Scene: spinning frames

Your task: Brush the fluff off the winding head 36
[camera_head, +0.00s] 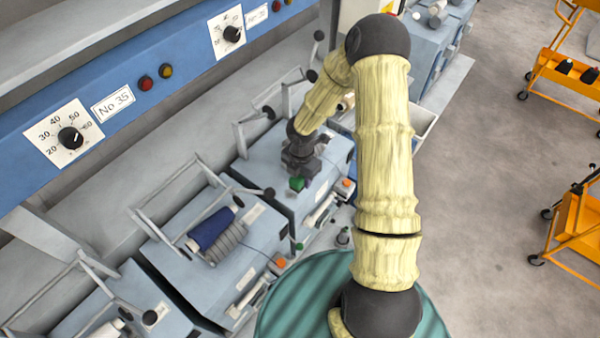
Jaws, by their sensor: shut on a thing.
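My gripper (298,168) is over the upper right blue winding head (262,155), shut on a small green thing (297,184). That thing looks like the handle of a brush; its bristles are not clear. I cannot tell whether it touches the head. My arm and gripper hide part of this head. No number can be read on it, and I cannot make out fluff. The head beside it, lower left, carries a dark blue yarn package (211,230) on a grey grooved drum (228,243).
A blue panel (180,60) with dials and a "No 35" label (113,103) runs along the upper left. Metal cradle arms (185,185) stick up from the heads. Orange trolleys (565,75) stand at right on clear grey floor (480,200).

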